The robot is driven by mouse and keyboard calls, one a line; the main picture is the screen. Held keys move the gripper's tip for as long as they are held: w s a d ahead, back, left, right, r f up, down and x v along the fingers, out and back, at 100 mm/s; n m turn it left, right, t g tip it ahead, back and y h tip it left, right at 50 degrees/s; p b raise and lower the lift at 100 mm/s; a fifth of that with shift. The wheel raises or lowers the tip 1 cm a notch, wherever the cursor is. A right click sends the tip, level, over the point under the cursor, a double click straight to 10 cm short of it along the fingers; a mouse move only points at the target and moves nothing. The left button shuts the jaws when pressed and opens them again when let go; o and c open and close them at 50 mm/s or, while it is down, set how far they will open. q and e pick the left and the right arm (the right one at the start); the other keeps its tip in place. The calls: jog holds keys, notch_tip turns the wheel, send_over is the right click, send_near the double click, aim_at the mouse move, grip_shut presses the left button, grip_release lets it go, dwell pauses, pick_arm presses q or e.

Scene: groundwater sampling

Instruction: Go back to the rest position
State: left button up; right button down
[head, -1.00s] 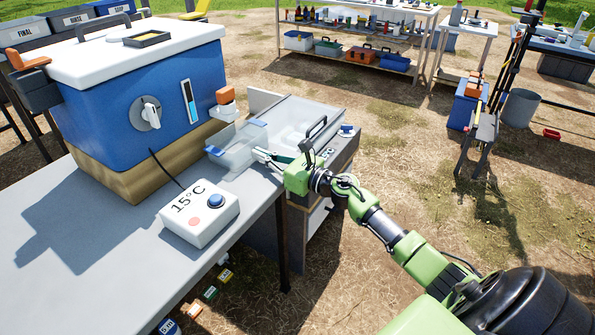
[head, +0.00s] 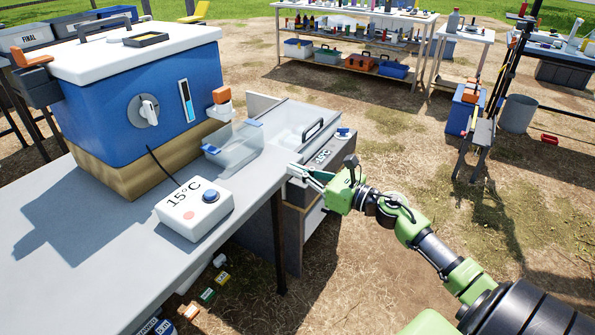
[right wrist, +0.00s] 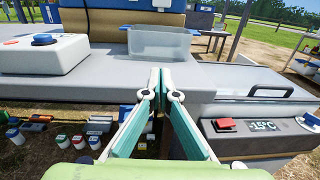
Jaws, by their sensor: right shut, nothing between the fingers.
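My right gripper (head: 298,173) comes in from the right in the head view, over the front edge of a grey cooling unit. It is shut and empty. In the right wrist view its fingertips (right wrist: 160,80) meet in front of the grey table's edge. My left gripper is not in view.
A blue cooler (head: 150,95) with a white lid stands on the grey table (head: 75,260). Beside it are a clear tub (head: 235,146) and a white 15°C box (head: 193,205). Several small coloured-capped bottles sit below the table.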

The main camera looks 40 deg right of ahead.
jog(key=shift+s, duration=0.25)
